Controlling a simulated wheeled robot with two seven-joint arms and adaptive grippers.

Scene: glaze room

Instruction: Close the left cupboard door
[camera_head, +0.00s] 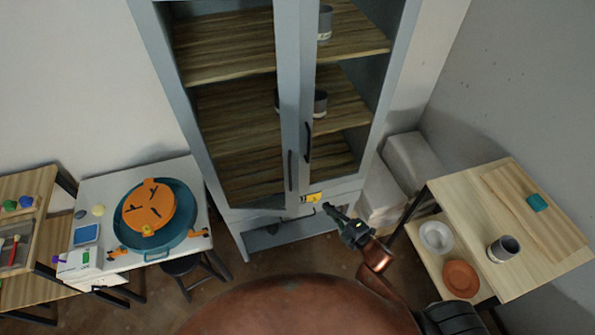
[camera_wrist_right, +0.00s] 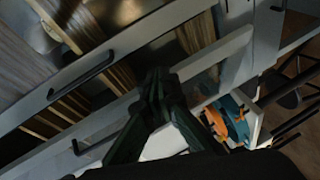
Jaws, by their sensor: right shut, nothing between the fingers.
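The grey cupboard (camera_head: 402,75) stands at the back with two glazed doors. The left cupboard door (camera_head: 289,75) has a dark vertical handle (camera_head: 290,170) and seems to stand slightly ajar, its lower edge forward of the cupboard front. The right door (camera_head: 305,80) has its own handle (camera_head: 308,142), higher in the picture. My right gripper (camera_head: 329,209) is shut and empty, low in front of the cupboard and right of the left door's handle, apparently apart from both doors. In the wrist view its closed fingers (camera_wrist_right: 155,90) show before the door frames. My left gripper is out of view.
A white table (camera_head: 88,190) at left bears a teal basin (camera_head: 185,230) with an orange disc (camera_head: 148,207). A stool (camera_head: 185,265) stands beside it. At right, a wooden table (camera_head: 455,190) bears a grey cup (camera_head: 503,249). Floor shows before the cupboard.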

